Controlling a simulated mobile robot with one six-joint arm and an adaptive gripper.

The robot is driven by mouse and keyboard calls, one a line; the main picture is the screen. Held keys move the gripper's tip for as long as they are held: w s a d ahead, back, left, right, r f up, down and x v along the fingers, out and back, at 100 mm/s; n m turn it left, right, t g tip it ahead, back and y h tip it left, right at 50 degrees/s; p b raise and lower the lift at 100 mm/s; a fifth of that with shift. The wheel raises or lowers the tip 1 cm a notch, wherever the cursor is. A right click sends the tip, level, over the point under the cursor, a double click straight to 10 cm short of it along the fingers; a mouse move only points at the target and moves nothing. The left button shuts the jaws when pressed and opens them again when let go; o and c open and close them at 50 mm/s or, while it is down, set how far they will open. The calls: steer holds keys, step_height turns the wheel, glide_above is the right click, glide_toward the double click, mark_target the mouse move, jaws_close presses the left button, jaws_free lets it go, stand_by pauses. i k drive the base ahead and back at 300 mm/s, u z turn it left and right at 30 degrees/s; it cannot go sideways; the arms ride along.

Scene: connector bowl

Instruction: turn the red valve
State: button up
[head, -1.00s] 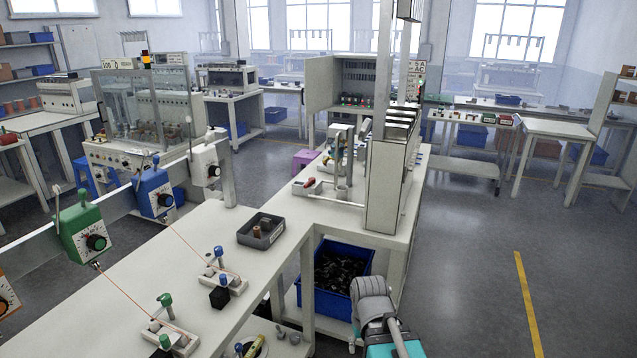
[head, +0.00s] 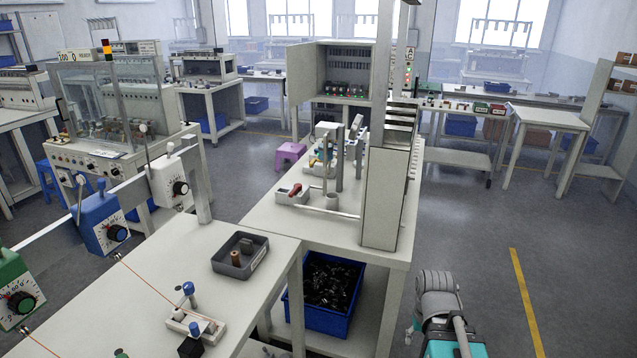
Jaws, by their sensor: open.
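No valve can be made out for certain. A small red part (head: 295,190) sits on a pale block on the far bench, left of the tall grey cabinet; it is too small to tell whether it is a valve. My gripper is not in view. Only a grey and teal part of my own arm shows at the bottom right, beside the bench and well short of the red part.
The far bench (head: 275,215) carries posts and the tall grey cabinet (head: 385,195). A dark tray (head: 232,262) sits on the near bench. A blue bin (head: 322,325) of dark parts stands below. The floor to the right, with a yellow line (head: 525,300), is clear.

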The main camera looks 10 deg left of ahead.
mark_target(297, 186)
steer(key=u, duration=0.15)
steer(key=i, duration=1)
steer(key=u, duration=0.7)
